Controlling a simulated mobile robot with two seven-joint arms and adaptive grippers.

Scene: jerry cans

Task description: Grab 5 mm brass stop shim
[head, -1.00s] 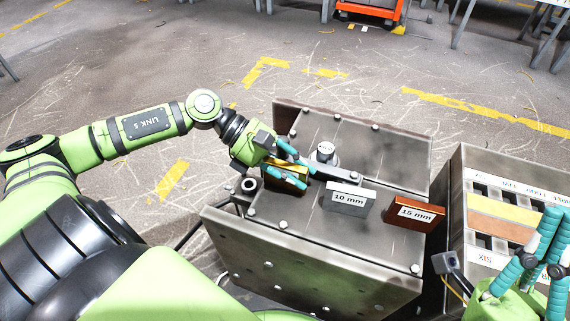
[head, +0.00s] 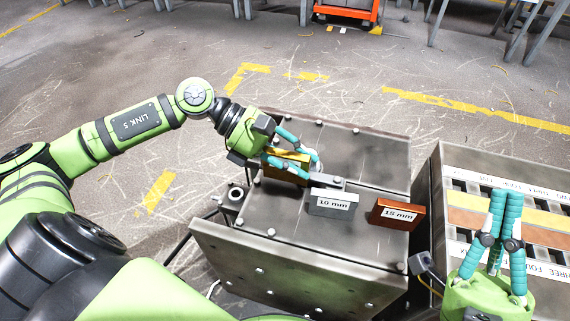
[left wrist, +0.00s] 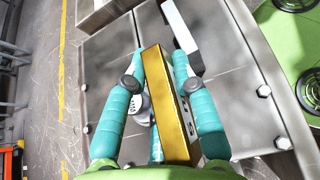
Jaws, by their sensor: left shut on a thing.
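The brass shim (head: 288,167) is a gold block at the left end of the row of shims on the steel bench. It also shows in the left wrist view (left wrist: 168,105), standing between the fingers. My left gripper (head: 296,158) is shut on it, with teal fingers on either side. Its label is not readable; the fingers hide part of it. A grey shim marked 10 mm (head: 331,203) and a brown shim marked 15 mm (head: 396,213) stand to its right. My right gripper (head: 495,195) is at the lower right, fingers pointing up and close together, empty.
The steel bench top (head: 370,155) has bolts along its edges and free room behind the shims. A rack with yellow and brown strips (head: 540,215) stands to the right.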

